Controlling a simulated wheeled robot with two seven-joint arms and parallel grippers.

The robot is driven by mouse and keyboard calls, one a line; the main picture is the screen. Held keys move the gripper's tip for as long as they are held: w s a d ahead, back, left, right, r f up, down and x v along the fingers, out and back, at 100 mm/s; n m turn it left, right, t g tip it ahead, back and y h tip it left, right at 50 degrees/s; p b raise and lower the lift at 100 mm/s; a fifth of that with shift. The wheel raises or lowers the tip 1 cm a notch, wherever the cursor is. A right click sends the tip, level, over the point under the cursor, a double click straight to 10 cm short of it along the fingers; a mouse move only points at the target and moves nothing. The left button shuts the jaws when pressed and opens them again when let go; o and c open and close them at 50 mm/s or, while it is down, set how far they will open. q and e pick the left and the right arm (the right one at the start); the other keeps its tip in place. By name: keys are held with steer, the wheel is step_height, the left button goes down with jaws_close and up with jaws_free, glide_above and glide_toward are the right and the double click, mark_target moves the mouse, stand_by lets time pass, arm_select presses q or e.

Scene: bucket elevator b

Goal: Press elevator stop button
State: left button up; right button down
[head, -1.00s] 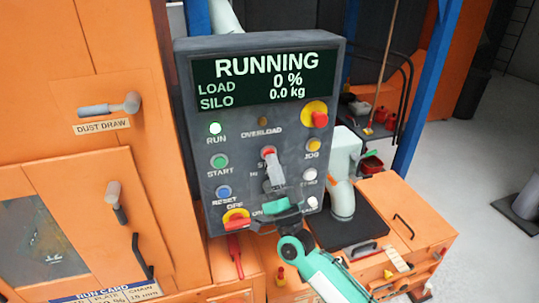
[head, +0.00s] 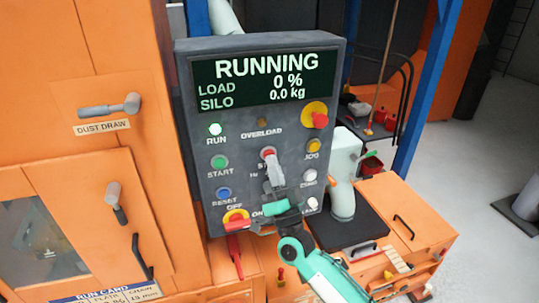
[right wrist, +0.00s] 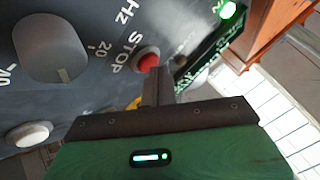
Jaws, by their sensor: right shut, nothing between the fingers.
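The red stop button (head: 268,152) sits in the middle column of the dark control panel (head: 187,160). It also shows in the right wrist view (right wrist: 147,61), beside the STOP label. My right gripper (head: 272,164) is shut and empty, its fingertips (right wrist: 156,77) at the lower edge of the button. I cannot tell whether they touch it. The fingers cover part of the panel below the button. The display (head: 266,78) reads RUNNING, load 0 % and silo 0.0 kg. The green RUN lamp (head: 215,130) is lit. My left gripper is not in view.
Nearby are the green start button (head: 219,162), blue reset button (head: 223,193), yellow jog button (head: 312,145) and a red knob on yellow (head: 319,120). A grey knob (right wrist: 50,46) sits close by in the wrist view. An orange cabinet (head: 75,160) stands left.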

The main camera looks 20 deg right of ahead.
steer(key=shift+s, duration=0.55)
steer(key=s+p, duration=0.1)
steer(key=s, duration=0.4)
steer(key=shift+d+p, duration=0.1)
steer(key=shift+p, duration=0.2)
stand_by(0.3)
